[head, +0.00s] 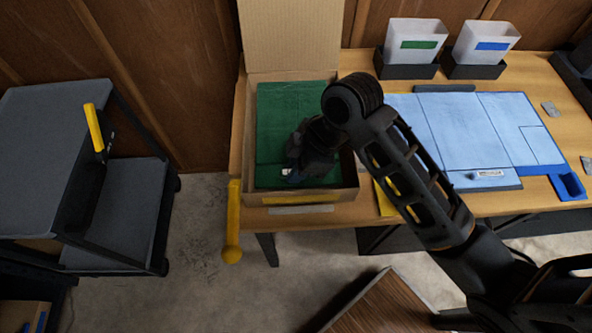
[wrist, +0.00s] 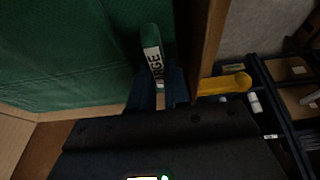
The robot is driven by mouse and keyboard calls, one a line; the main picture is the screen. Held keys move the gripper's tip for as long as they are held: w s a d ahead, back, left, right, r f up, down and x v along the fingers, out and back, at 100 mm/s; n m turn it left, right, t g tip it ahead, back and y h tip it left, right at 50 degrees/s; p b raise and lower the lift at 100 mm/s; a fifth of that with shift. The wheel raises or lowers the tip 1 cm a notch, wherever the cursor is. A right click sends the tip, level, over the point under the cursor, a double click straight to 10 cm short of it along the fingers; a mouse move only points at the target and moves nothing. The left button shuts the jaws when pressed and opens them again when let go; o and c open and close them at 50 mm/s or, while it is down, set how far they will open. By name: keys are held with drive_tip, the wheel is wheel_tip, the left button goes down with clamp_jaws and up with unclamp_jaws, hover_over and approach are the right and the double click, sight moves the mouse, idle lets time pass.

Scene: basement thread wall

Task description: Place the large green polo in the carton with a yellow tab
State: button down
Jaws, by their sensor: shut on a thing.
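The green polo (head: 275,120) lies folded flat inside an open cardboard carton (head: 247,198) on the table's left end. In the wrist view the green cloth (wrist: 70,45) fills the upper left. A white size label ending in "RGE" (wrist: 154,62) stands at my fingertips. My gripper (head: 291,175) is down inside the carton, over the near part of the polo. In the wrist view its blue fingers (wrist: 158,92) are shut on the polo by the label. A yellow strip shows along the carton's front.
A yellow ball-ended bar (head: 232,220) hangs at the table's front left. A folded light blue garment (head: 465,130) lies right of my arm. Two white bins with green (head: 415,35) and blue (head: 487,40) labels stand behind. A grey cart (head: 55,130) stands left across clear floor.

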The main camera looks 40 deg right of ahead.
drive_tip(key=shift+f, duration=1.9)
drive_tip(key=c, duration=1.1)
unclamp_jaws()
drive_tip(key=v, duration=1.2)
